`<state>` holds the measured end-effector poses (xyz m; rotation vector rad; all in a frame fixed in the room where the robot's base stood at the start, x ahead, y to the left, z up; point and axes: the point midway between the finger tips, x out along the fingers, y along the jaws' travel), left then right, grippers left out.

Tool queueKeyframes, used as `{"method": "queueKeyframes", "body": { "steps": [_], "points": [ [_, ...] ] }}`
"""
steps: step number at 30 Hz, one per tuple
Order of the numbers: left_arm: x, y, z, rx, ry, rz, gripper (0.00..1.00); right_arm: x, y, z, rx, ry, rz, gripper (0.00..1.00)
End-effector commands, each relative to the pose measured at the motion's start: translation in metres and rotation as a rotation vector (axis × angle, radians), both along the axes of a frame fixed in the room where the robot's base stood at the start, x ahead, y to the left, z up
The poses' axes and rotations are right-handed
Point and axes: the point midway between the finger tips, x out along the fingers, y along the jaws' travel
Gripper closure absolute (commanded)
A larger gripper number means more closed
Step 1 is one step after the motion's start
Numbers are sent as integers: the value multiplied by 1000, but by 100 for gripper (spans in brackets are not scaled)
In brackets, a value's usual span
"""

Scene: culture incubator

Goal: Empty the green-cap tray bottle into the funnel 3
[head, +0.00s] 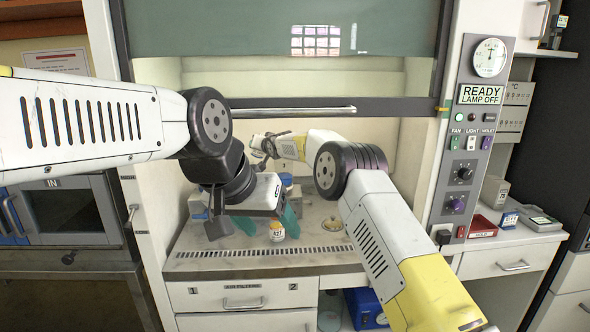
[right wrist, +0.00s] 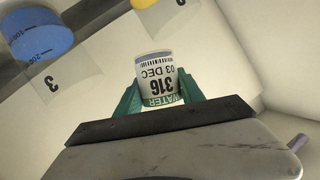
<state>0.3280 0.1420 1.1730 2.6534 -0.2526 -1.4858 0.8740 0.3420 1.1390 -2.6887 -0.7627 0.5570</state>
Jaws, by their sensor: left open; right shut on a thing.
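My right gripper (right wrist: 160,100) is shut on a small white bottle (right wrist: 158,75) in the right wrist view. Its label reads 316, 03 DEC and WATER on a green band, upside down in that view. No green cap shows on it. A blue graduated vessel (right wrist: 38,38) and a tag marked 3 (right wrist: 52,86) are at the upper left, apart from the bottle. I cannot tell which thing is funnel 3. In the head view my right arm reaches into the hood and its gripper (head: 264,148) is small there. My left gripper (head: 268,222) is open above the bench.
A bottle with a yellow cap, labelled 427 (head: 277,232), stands near my left fingers. A yellowish dish (head: 334,225) lies to its right on the bench (head: 215,258). The raised sash's lower rail (head: 300,109) spans the hood above my right forearm. A yellow item (right wrist: 143,3) is at the wrist view's top edge.

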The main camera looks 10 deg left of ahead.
Motion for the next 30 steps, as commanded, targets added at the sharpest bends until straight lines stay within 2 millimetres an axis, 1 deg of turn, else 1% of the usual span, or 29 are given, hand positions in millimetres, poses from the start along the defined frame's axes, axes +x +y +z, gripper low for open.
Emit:
{"method": "queueKeyframes", "body": {
  "steps": [1, 3, 6, 9, 16, 19, 27, 30],
  "points": [
    [0, 0, 0, 0, 0, 0, 32, -2, 6, -2, -45, -15, 4, 99],
    [0, 0, 0, 0, 0, 0, 32, -3, 11, 5, -119, -39, 3, 99],
    [0, 0, 0, 0, 0, 0, 32, -4, 15, 9, -207, -63, 2, 99],
    [0, 0, 0, 0, 0, 0, 32, -6, 19, 6, -288, -84, 1, 99],
    [0, 0, 0, 0, 0, 0, 32, -6, 22, 6, -368, -107, 0, 99],
    [0, 0, 0, 0, 0, 0, 32, -6, 22, 14, -375, -109, 0, 99],
    [0, 0, -1, 0, 2, 0, 32, -6, 21, 45, -375, -110, -2, 99],
    [0, 0, -1, 0, 2, 0, 32, -6, 21, 52, -375, -110, -2, 99]
  ]
}}
